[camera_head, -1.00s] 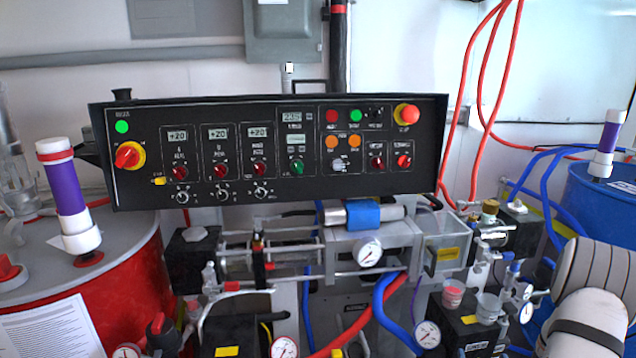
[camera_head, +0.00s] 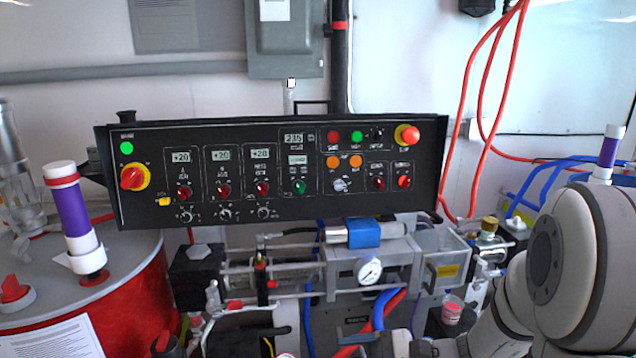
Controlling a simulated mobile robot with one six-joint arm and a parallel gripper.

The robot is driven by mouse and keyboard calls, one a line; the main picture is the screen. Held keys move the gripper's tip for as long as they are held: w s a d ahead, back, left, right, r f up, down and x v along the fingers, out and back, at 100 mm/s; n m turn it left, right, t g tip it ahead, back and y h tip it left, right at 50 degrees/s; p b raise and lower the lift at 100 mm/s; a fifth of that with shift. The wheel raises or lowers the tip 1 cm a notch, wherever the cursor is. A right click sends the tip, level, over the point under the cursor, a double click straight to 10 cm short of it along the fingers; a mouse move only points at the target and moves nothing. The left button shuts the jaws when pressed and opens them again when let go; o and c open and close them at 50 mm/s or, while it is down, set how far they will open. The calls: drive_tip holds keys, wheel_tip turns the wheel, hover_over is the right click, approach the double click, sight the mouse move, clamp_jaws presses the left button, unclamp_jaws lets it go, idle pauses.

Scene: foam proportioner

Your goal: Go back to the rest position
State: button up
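The black control panel (camera_head: 285,215) of the foam proportioner spans the middle of the head view. It carries a red-and-yellow rotary switch (camera_head: 133,177), several small displays and knobs, and a red emergency button (camera_head: 406,135). My arm, white and grey, fills the lower right corner in front of the machine. It hides much of the equipment there. My gripper cannot be made out in this view, so whether it is open or shut does not show.
A red drum (camera_head: 130,304) with a purple-and-white tube (camera_head: 75,215) stands at left. A pressure gauge (camera_head: 369,270) and pump parts sit below the panel. Red hoses (camera_head: 466,110) hang on the white wall at right. Blue hoses (camera_head: 545,180) run behind my arm.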

drive_tip(key=s+r+n+g+h+p, duration=0.1)
drive_tip(key=s+n+g+h, duration=0.25)
drive_tip(key=s+n, duration=0.2)
drive_tip(key=s+d+r+n+t+h+p, duration=0.2)
drive_tip(key=d+r+n+t+h, duration=0.1)
drive_tip(key=d+r+n+h, duration=0.4)
drive_tip(key=d+n+h, duration=0.1)
drive_tip(key=h, duration=0.2)
drive_tip(key=shift+d+n+p, duration=0.3)
drive_tip(key=shift+n+p, duration=0.05)
drive_tip(key=shift+p, duration=0.05)
drive_tip(key=shift+r+t, duration=0.1)
drive_tip(key=shift+t, duration=0.15)
